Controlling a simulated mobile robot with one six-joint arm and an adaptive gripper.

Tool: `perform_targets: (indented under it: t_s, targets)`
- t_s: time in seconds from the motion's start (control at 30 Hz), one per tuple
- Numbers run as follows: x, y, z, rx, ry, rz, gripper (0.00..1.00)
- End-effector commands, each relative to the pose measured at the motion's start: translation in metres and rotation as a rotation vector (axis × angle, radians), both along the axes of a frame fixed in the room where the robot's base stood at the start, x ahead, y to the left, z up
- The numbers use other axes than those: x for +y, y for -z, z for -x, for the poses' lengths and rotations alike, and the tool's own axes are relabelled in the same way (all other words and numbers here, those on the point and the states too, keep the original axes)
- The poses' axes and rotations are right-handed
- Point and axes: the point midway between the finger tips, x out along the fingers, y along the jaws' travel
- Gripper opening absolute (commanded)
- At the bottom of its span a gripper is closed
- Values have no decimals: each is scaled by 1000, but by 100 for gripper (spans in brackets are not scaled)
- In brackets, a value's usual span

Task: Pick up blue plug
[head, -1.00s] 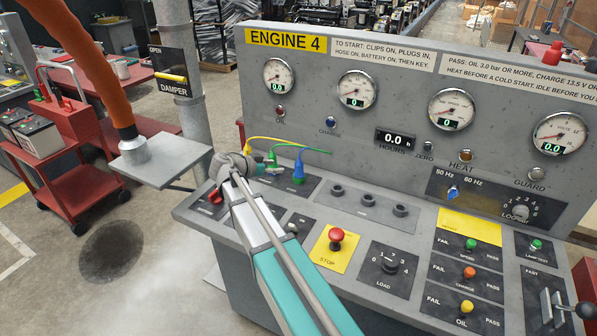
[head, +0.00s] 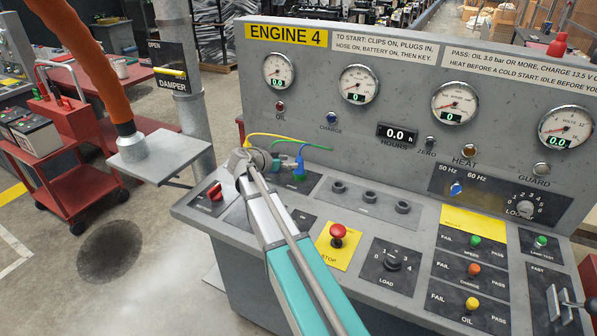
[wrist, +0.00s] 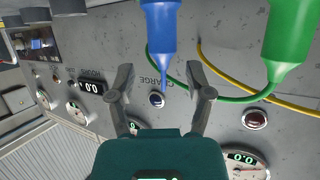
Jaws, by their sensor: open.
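My gripper (head: 281,163) is just left of the plug in the head view. In the wrist view my gripper (wrist: 164,84) is open, with nothing held between its fingers. Whether a finger touches the plug cannot be told.
A green plug (wrist: 288,45) is close beside the blue one in the wrist view; my gripper mostly hides it in the head view. A yellow cable (head: 275,137) arcs behind. Three empty round sockets (head: 370,196) and a red stop button (head: 338,231) are to the right.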

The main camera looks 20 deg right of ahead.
Motion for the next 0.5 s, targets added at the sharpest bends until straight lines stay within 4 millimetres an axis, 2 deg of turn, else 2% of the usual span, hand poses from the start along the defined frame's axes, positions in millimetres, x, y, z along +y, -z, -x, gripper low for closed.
perform_targets:
  t_s: [0.2, 0.5]
  targets:
    - [-16, 8, -4, 1, 0, 0, 66]
    - [-17, 7, -4, 1, -1, 0, 66]
